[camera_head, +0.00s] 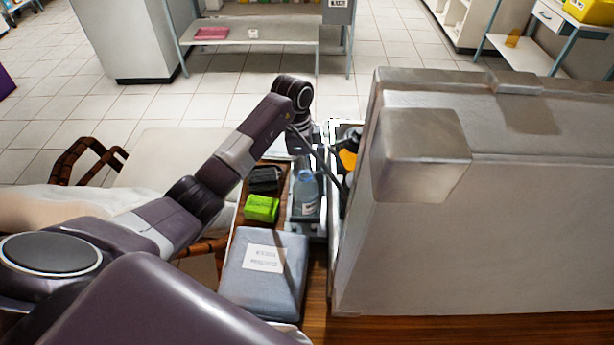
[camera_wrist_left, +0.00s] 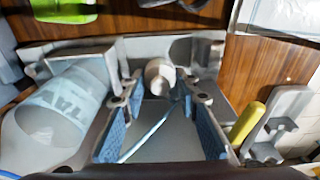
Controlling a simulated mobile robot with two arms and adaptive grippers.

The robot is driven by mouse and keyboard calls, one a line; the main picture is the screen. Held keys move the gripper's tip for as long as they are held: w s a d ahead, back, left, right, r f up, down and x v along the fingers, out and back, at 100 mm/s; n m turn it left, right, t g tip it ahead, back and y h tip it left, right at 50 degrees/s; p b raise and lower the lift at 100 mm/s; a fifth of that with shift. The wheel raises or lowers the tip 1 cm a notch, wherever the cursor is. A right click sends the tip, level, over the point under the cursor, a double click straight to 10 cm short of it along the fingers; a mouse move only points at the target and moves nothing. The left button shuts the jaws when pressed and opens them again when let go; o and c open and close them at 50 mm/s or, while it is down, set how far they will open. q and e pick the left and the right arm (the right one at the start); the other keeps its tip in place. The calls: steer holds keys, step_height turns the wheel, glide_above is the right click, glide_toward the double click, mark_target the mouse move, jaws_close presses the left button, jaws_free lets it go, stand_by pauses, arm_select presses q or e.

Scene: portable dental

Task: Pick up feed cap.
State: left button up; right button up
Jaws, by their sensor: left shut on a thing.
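The feed cap looks to be the small pale, rounded piece (camera_wrist_left: 160,75) between the fingertips in the left wrist view. A thin light tube (camera_wrist_left: 146,135) runs down from near it. My left gripper (camera_wrist_left: 160,98), with blue pads, is closed on this piece, one finger on each side. In the head view, my left arm reaches in from the left over the tray, and its fingertips and the cap are hard to make out. A clear bottle with a white label (camera_head: 307,192) stands close by; it also shows left of the fingers in the left wrist view (camera_wrist_left: 60,112). My right gripper is not seen.
A bulky grey case (camera_head: 480,210) blocks the right side. A wooden tray (camera_head: 243,232) holds a green pack (camera_head: 262,208) and a black item (camera_head: 265,180). A blue-grey labelled box (camera_head: 262,285) lies in front. A yellow-handled item (camera_wrist_left: 245,122) is right of the fingers.

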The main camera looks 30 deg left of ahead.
arm_select(q)
step_height(320, 180, up, 20)
steer(key=p, duration=0.1)
stand_by(0.5)
stand_by(0.4)
